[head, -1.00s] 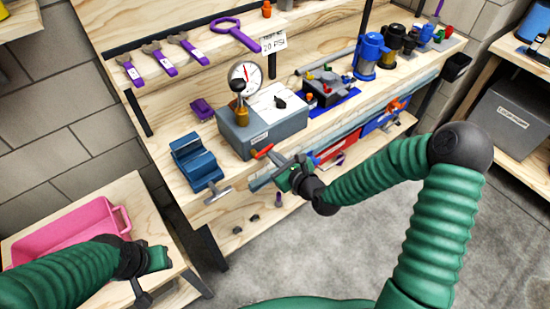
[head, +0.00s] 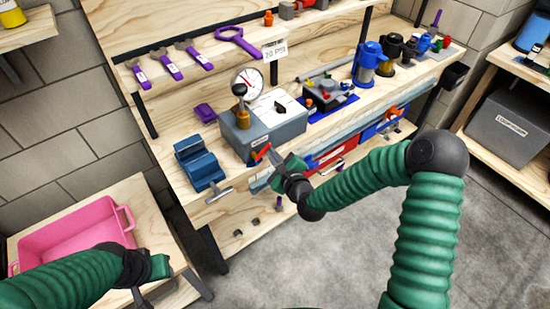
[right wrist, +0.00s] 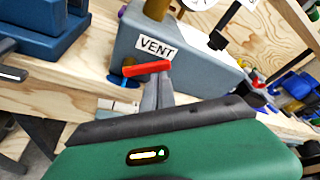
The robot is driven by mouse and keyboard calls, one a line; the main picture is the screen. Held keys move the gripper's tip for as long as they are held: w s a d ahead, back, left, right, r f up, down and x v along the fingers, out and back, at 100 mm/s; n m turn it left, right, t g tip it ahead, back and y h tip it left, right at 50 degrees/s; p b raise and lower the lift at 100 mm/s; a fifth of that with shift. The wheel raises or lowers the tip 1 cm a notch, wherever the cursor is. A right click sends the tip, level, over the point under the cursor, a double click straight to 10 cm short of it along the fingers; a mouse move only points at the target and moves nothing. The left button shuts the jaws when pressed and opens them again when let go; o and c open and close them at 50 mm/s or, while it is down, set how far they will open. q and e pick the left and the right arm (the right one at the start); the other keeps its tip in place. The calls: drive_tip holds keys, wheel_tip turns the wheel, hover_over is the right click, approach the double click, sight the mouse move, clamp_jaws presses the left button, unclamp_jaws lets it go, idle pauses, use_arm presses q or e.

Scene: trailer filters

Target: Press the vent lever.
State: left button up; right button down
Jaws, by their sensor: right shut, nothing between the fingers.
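The red vent lever (head: 262,152) sticks out from the front of a grey box (head: 272,136) on the bench. In the right wrist view the red lever (right wrist: 146,68) lies just below the white VENT label (right wrist: 154,47). My right gripper (head: 272,158) is shut and empty, its tips close beside the lever's right end. In the right wrist view the gripper's fingertips (right wrist: 157,80) meet the lever's lower edge near its right end; I cannot tell whether they touch. My left gripper (head: 150,284) is at lower left, far from the lever; its jaws are unclear.
A blue vise (head: 199,163) stands left of the box. A pressure gauge (head: 247,80) rises behind it. A dark grey device (head: 328,90) on a blue mat and several filter housings stand to the right. A pink bin (head: 70,237) sits on a low table at left.

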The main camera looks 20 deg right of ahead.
drive_tip(key=n, duration=0.1)
drive_tip(key=a+r+n+t+h+b, duration=0.1)
drive_tip(key=n, duration=0.1)
drive_tip(key=r+n+t, duration=0.1)
drive_tip(key=n, duration=0.1)
drive_tip(key=shift+s+a+b, duration=0.2)
drive_tip(key=shift+a+b, duration=0.05)
drive_tip(key=shift+b, duration=0.1)
use_arm(q)
drive_tip(key=shift+x, duration=0.9)
drive_tip(key=shift+s, duration=0.1)
